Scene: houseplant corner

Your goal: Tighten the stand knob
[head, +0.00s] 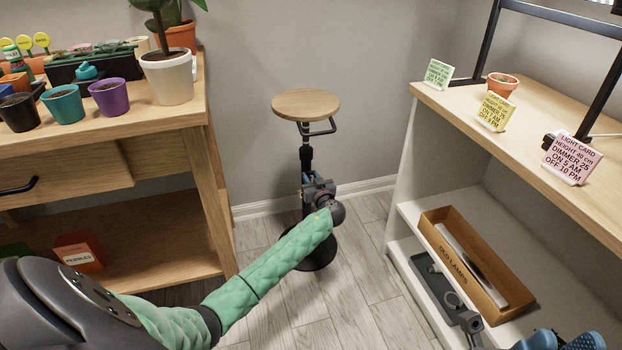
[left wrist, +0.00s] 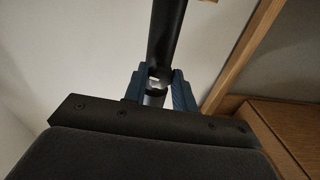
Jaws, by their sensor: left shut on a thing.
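The plant stand (head: 307,155) has a round wooden top, a dark post and a round dark base on the floor. My left gripper (head: 318,190) is at the middle of the post, around a small collar area. In the left wrist view its blue fingers (left wrist: 157,88) are shut on a small part at the post (left wrist: 166,32), which I take for the stand knob (left wrist: 156,78). The fingers hide most of the knob. My right gripper (head: 560,340) shows only as two blue fingertips, slightly apart and empty, at the bottom right edge.
A wooden bench (head: 190,118) with pots stands at left. A shelf unit (head: 450,100) with light cards stands at right. Floor around the stand is clear.

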